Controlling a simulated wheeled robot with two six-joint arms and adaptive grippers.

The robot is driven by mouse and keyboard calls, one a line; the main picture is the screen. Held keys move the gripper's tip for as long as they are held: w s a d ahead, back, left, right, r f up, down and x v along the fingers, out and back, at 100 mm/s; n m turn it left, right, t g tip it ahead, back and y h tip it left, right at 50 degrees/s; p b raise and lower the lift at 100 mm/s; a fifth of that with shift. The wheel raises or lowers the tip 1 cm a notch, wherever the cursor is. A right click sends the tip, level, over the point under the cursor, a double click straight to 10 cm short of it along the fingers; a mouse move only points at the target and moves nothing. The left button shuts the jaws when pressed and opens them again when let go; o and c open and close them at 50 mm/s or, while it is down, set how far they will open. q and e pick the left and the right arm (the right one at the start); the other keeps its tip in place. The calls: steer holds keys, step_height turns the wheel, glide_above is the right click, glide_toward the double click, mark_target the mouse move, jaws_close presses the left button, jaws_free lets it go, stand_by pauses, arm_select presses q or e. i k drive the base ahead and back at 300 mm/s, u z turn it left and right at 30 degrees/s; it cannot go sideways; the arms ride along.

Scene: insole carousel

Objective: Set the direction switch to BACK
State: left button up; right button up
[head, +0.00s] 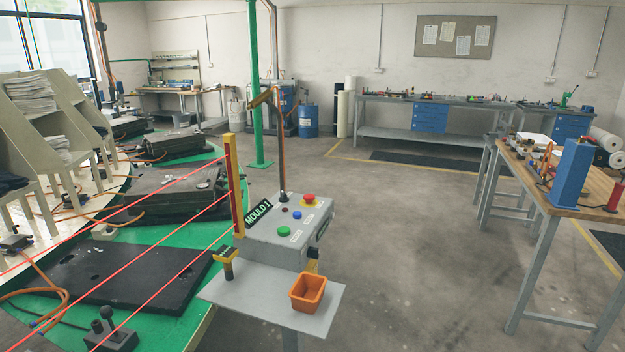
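A grey control box (272,243) with a "MOULD 1" sign stands on a post in the middle of the head view. Its sloped top bears a red mushroom button (309,198) on yellow, a blue button (297,215), a green button (284,231) and a small dark red round part (284,209). Small white labels there are too small to read. A black and yellow part (313,254) sits on the box's right side. I cannot tell which part is the direction switch or how it is set. Neither of my grippers is in view.
Red beams run left from a yellow post (236,185), in front of the green carousel (212,258). Clear floor lies right, before a wooden-topped bench (540,178).

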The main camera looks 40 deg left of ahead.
mark_target(283, 198)
steer(key=i, duration=3.3)
steer(key=u, duration=2.65)
